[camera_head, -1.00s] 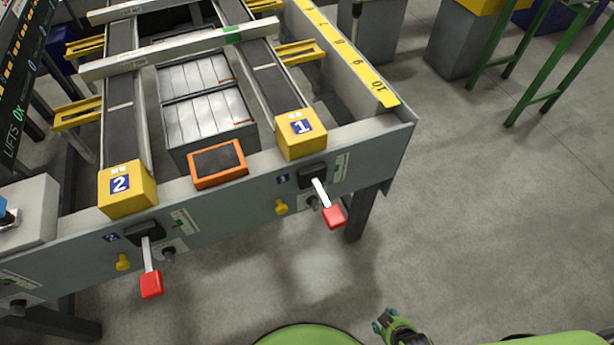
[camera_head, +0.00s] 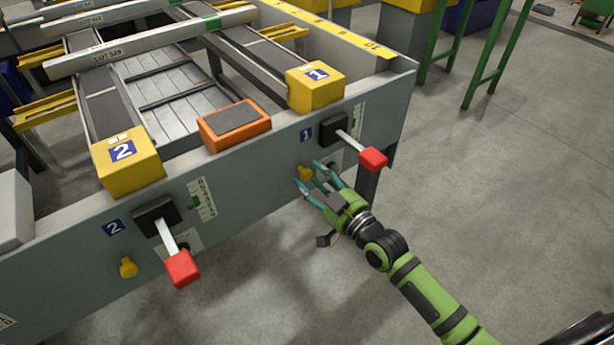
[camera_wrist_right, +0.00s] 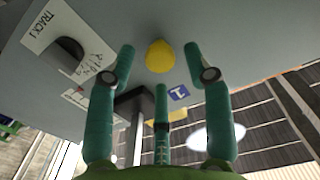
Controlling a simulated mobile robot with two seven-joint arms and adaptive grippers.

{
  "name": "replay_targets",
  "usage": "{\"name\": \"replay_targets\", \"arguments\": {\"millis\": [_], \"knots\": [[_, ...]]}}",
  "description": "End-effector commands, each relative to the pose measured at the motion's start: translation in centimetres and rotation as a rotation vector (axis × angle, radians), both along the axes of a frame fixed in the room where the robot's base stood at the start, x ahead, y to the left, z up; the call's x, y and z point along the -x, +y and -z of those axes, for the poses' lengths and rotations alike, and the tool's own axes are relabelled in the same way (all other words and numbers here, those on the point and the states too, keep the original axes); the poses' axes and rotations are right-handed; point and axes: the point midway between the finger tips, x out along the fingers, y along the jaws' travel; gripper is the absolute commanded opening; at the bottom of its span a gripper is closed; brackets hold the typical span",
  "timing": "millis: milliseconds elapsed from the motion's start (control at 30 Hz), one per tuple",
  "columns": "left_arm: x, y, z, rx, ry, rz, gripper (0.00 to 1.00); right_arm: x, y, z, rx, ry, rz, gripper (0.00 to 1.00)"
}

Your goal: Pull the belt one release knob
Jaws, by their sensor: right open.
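The belt one release knob (camera_head: 305,173) is a small yellow knob on the grey front panel, below the blue label 1 and left of the lever. In the right wrist view the yellow knob (camera_wrist_right: 160,56) lies just beyond and between the spread fingers. My right gripper (camera_head: 316,179) is open in front of the panel, its teal fingers pointing at the knob. In the right wrist view my right gripper (camera_wrist_right: 160,70) shows nothing between its fingers; I cannot tell whether a finger touches the panel. My left gripper is not in view.
The red-tipped lever (camera_head: 372,159) of belt 1 juts out close above my right gripper. A dark round knob (camera_wrist_right: 67,55) sits beside the yellow one. A second yellow knob (camera_head: 128,268) and red lever (camera_head: 182,268) belong to belt 2. Open floor lies to the right.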

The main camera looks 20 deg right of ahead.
Motion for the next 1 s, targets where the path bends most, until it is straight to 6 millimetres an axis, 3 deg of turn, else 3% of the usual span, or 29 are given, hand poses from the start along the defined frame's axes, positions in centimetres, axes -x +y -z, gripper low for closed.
{"name": "replay_targets", "arguments": {"millis": [200,533,567,667,700,1000], "knots": [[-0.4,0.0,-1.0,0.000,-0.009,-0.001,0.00,-2.4,0.9,0.1,0.000,0.000,0.000,0.52],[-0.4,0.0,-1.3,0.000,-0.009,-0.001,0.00,-2.7,1.0,0.1,0.002,0.002,0.000,0.52],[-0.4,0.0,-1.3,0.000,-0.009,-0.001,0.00,-2.8,1.0,0.1,0.002,0.002,0.000,0.44],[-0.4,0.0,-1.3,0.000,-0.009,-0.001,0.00,-2.7,1.0,0.1,0.002,0.002,0.000,0.04],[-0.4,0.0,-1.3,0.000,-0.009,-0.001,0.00,-2.7,1.0,0.1,0.002,0.002,0.000,0.00],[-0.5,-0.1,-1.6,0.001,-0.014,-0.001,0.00,-2.6,1.0,-0.2,0.002,-0.002,0.000,0.00]]}}
